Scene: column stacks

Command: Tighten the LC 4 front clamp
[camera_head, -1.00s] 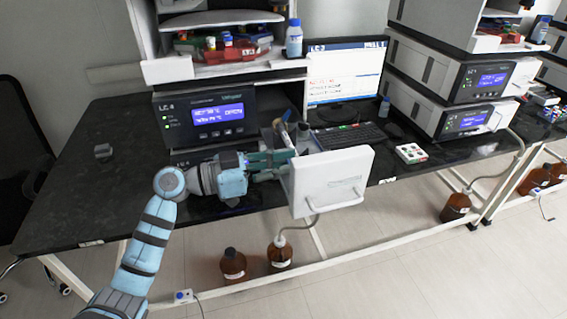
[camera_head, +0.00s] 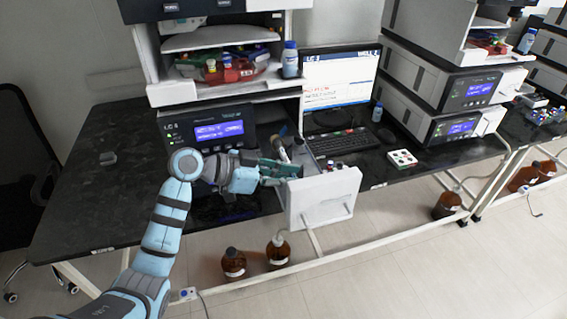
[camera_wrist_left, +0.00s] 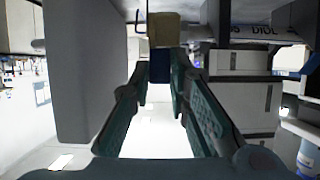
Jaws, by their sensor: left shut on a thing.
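The LC 4 unit (camera_head: 208,129) is a dark-fronted module with a lit blue display, left of centre in the head view. Its white front door (camera_head: 320,200) stands open toward the room. My left gripper (camera_head: 284,172) is at the compartment behind this door, close to the door's left edge. In the left wrist view, its green fingers (camera_wrist_left: 161,78) are shut on a small blue piece (camera_wrist_left: 160,66), below a tan block (camera_wrist_left: 164,30). I cannot tell surely whether this blue piece is the front clamp. In the head view the fingers hide it. My right gripper is not in view.
Small vials (camera_head: 343,165) show behind the door's top edge. A monitor (camera_head: 339,78) and keyboard (camera_head: 343,141) stand to the right. Brown bottles (camera_head: 278,250) stand on the floor below. The dark bench (camera_head: 90,195) is mostly clear at the left.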

